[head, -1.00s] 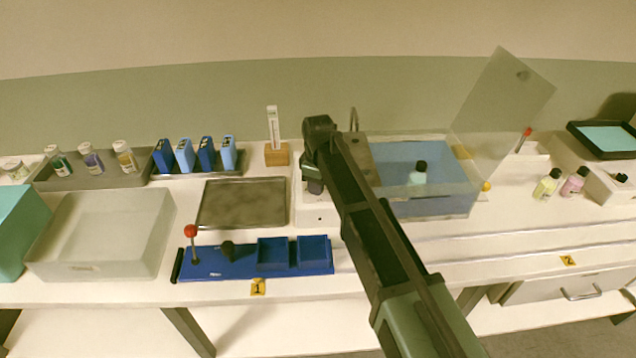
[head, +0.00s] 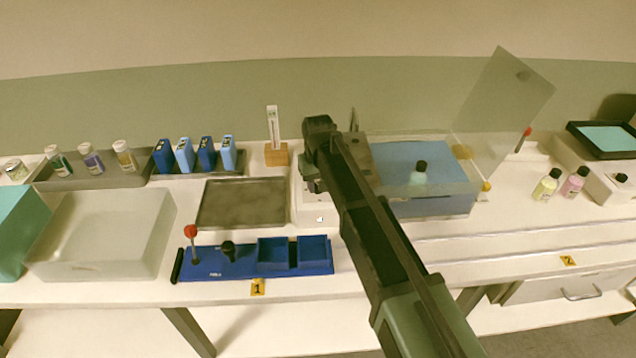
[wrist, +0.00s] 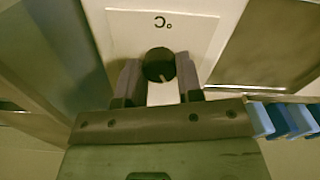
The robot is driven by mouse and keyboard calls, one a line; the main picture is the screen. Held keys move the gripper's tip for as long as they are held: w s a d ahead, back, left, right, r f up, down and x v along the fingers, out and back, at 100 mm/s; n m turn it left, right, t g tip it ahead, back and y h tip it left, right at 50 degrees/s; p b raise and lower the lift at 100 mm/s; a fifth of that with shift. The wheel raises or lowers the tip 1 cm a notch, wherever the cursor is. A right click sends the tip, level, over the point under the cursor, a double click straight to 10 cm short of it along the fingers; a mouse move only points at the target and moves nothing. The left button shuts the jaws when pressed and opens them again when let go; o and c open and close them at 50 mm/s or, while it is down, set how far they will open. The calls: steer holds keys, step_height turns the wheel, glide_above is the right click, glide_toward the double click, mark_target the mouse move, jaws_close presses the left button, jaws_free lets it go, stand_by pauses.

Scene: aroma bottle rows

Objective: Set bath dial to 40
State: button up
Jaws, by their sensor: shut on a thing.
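The bath dial (wrist: 159,65) is a round black knob with a pale pointer mark, on a white panel (wrist: 190,30) printed with an upside-down "°C" in the wrist view. My gripper (wrist: 160,78) is shut on the dial, a dark finger on each side. No scale numbers are readable, so I cannot tell the setting. In the head view my arm hides the dial, and the white control box (head: 312,212) shows beside it. The water bath (head: 430,207) is right of my arm, with a black-capped bottle (head: 419,176) in it.
A clear raised lid (head: 505,100) stands at the bath's right. Left are a dark metal tray (head: 243,203), a blue rack (head: 225,265) with a red-knobbed lever (head: 191,232), and a thermometer (head: 273,128) in a wooden block. Small bottles (head: 547,186) stand right.

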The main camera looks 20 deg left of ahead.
steer(key=m, duration=0.4)
steer(key=shift+m, duration=0.4)
stand_by(0.4)
steer(key=o, duration=0.9)
step_height(320, 180, up, 11)
steer(key=p, duration=1.1)
steer(key=shift+f, duration=0.1)
